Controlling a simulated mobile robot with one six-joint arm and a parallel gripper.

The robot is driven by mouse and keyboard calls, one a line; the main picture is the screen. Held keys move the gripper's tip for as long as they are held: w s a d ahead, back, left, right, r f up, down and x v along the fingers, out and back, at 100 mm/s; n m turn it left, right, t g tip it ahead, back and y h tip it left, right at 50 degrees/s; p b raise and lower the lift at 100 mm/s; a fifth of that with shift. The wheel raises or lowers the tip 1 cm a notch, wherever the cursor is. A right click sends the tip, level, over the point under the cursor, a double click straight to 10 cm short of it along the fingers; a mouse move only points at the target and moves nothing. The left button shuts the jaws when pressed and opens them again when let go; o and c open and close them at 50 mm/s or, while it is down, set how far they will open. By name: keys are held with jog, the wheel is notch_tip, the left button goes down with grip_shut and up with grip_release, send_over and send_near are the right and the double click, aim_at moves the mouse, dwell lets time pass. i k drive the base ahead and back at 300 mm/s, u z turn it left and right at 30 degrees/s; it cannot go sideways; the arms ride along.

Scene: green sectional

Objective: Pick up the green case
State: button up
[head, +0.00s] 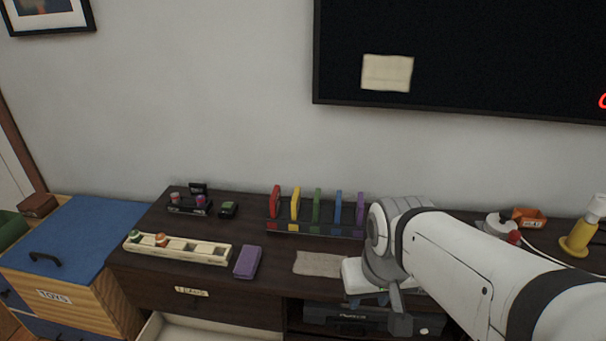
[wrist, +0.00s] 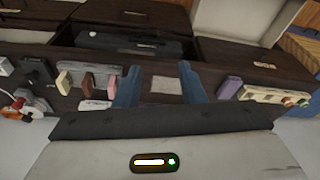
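A slim green case (head: 316,208) stands upright in a dark rack (head: 300,229) at the back of the dresser, between a yellow case (head: 295,203) and a blue case (head: 337,208). I cannot make out the green case in the wrist view. My gripper (wrist: 158,78) shows two blue fingers spread apart with nothing between them. In the head view my arm is to the right of the rack, its end over the dresser's front; the fingers there are hard to make out.
A red case (head: 275,201) and a purple case (head: 360,209) share the rack. Another purple case (head: 247,262) lies in front, beside a cream tray (head: 178,249) and a beige cloth (head: 318,263). A small black-and-green item (head: 228,209) sits left of the rack. A drawer (head: 205,330) is open below.

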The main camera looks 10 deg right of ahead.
aim_at(316, 203)
jog(key=k, duration=1.3)
jog(key=z, duration=0.35)
jog(key=i, duration=1.8)
jog(key=u, duration=0.65)
